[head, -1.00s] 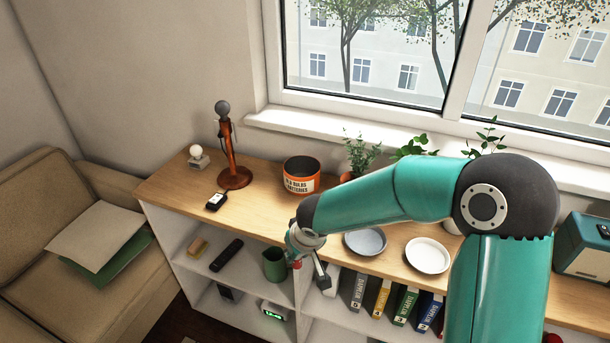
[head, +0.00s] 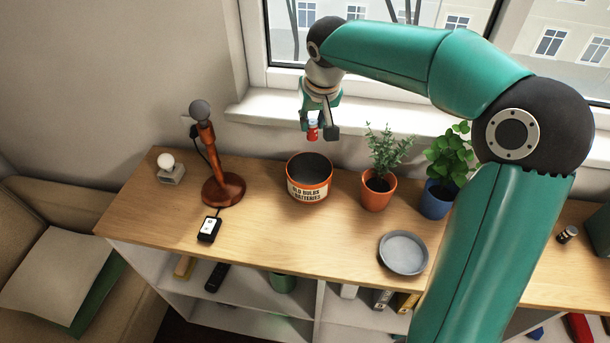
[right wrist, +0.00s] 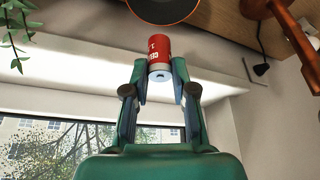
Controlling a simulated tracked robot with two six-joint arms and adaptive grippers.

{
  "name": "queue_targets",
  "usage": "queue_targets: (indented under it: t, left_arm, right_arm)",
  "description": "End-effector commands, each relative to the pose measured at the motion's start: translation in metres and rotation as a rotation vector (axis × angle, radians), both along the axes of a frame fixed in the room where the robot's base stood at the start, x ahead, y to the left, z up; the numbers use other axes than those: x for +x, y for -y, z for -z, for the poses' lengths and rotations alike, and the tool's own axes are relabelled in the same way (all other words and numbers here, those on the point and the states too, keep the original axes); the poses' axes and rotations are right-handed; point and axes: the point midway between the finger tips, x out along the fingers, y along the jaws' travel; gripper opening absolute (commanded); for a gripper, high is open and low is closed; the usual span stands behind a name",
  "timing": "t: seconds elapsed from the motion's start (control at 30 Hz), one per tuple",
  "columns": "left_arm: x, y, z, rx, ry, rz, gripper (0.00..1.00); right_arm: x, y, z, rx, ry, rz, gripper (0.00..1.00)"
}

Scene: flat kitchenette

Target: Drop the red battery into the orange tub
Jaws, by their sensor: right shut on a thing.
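The red battery (head: 313,130) is held between the fingertips of my right gripper (head: 318,132), in the air above the back of the orange tub. In the right wrist view the battery (right wrist: 159,58) sits between the two fingers (right wrist: 158,85), its red side and pale end showing. The orange tub (head: 309,193) stands upright on the wooden top, dark inside, with a label reading "old bulbs batteries". Its rim also shows at the top of the right wrist view (right wrist: 163,14). My left gripper is not in view.
A brown lamp stand (head: 222,188) and a small white bulb on a base (head: 170,168) stand left of the tub. A potted plant (head: 377,187) is close on its right. A grey dish (head: 403,253) lies front right. The window (head: 400,70) is behind.

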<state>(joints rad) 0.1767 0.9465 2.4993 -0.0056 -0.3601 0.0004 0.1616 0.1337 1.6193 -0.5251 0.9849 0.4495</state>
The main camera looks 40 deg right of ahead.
Motion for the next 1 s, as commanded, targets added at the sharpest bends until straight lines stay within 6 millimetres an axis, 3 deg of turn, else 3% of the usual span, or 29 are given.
queue_targets:
  t: [0.43, 0.87, 0.9, 1.0]
  left_arm:
    - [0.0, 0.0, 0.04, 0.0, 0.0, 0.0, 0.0]
    - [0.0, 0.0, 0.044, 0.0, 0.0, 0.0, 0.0]
    - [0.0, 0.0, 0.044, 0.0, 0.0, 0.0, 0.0]
    - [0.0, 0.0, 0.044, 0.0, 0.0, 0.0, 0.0]
  right_arm:
    - [-0.013, 0.014, 0.049, -0.002, 0.0, 0.033, 0.0]
    - [-0.014, 0.015, 0.055, -0.002, 0.001, 0.035, 0.0]
    - [-0.014, 0.015, 0.055, -0.001, 0.001, 0.035, 0.32]
    - [-0.014, 0.015, 0.055, -0.001, 0.001, 0.035, 0.49]
